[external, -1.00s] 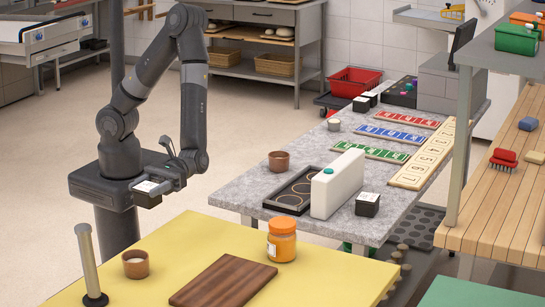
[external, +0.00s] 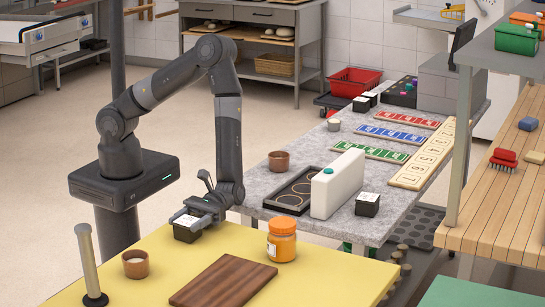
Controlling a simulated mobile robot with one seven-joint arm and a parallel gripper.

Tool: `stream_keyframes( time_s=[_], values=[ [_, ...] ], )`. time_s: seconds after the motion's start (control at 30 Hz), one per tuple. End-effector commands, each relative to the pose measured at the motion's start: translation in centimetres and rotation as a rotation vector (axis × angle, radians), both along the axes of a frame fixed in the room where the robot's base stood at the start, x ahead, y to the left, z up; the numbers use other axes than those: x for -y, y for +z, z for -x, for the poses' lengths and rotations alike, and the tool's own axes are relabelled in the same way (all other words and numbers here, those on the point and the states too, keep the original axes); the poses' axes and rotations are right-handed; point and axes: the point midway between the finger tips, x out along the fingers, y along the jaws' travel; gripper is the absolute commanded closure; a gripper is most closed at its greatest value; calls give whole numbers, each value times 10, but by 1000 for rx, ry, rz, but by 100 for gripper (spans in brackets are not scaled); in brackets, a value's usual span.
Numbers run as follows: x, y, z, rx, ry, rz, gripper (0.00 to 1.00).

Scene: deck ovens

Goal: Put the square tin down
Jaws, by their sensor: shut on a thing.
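The square tin (external: 187,233) is dark with a white top and shows at the far edge of the yellow table (external: 330,285). My gripper (external: 196,218) is shut on it from above and behind, and partly covers its top. The tin is over or at the yellow surface; I cannot tell whether it touches. A similar dark square tin (external: 367,205) with a white label stands on the grey stone table (external: 260,187).
On the yellow table are a brown cup (external: 135,264), an orange-lidded jar (external: 281,240), a wooden board (external: 223,281) and an upright rod on a black base (external: 90,265). A white container (external: 337,184) and a black tray (external: 290,198) stand on the grey table.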

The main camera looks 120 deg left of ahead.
Motion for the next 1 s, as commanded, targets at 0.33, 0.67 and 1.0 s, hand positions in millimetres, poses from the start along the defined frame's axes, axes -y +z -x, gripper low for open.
stream_keyframes(
  time_s=[0.33,0.67,1.0],
  values=[
    [0,-3,0,1,0,1,74],
    [0,-2,0,1,0,0,24],
    [-10,0,-1,2,2,0,24]
  ],
)
